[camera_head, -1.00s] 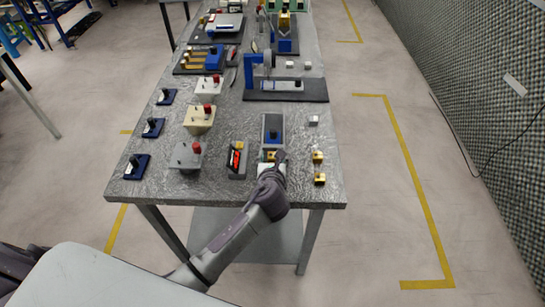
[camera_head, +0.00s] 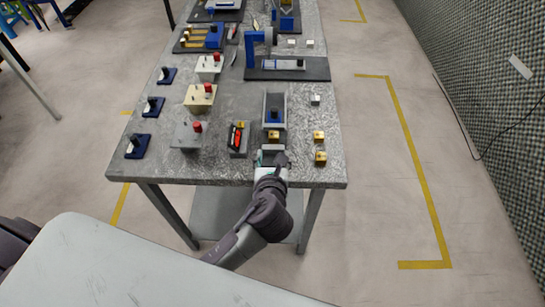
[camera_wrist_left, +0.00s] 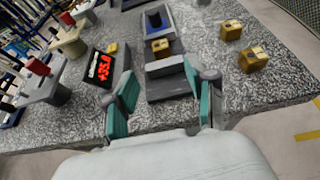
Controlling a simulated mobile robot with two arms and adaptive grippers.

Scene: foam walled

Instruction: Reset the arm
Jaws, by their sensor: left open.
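My left gripper (camera_head: 271,158) is open at the front edge of the table, just in front of a grey channel fixture (camera_head: 284,110). In the left wrist view its two teal fingers (camera_wrist_left: 160,98) are spread apart, with nothing held between them. A brass block (camera_head: 273,135) sits at the near end of the fixture; it also shows in the wrist view (camera_wrist_left: 160,47), beyond the fingertips and apart from them. A blue part sits in the fixture behind the block. My right gripper is not in view.
Two brass cubes (camera_head: 320,158) lie to the right of the fixture. Grey and beige boxes with red knobs (camera_head: 200,97) and blue switch boxes (camera_head: 138,146) fill the left side. The floor right of the table is clear.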

